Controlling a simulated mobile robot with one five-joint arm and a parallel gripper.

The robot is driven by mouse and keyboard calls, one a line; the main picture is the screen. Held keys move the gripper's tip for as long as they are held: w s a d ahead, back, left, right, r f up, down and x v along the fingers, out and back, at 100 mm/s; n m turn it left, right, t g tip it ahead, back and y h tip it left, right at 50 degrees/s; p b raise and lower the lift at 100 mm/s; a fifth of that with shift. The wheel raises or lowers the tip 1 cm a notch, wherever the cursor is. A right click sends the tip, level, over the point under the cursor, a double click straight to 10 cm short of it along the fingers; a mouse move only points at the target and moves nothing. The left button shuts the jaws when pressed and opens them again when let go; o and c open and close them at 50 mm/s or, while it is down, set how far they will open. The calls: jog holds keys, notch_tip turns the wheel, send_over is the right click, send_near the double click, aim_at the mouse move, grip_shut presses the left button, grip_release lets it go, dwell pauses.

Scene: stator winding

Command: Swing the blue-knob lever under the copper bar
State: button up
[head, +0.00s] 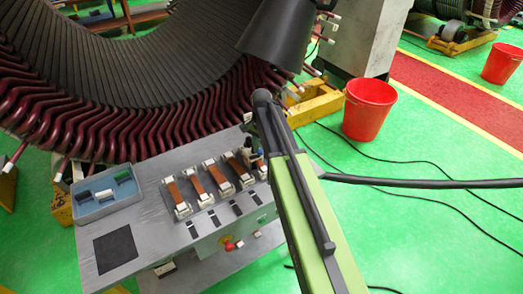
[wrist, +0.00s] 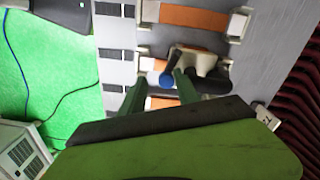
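In the wrist view the blue knob (wrist: 166,80) sits on a pale lever (wrist: 195,60) with a dark rounded part on its right. My gripper (wrist: 160,79) is open, with one dark green finger on each side of the knob. I cannot tell whether either finger touches it.
A blue tray (head: 107,205) with small coloured blocks stands at the bench's left, by a black pad (head: 115,249). The stator's dark red coils (head: 130,130) rise close behind the bench. A red bucket (head: 368,109) and cables lie on the green floor to the right.

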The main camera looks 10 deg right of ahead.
dwell(0.3)
notch_tip(320, 180, up, 18)
jog(key=p, duration=1.7)
jog(key=shift+f, duration=0.25)
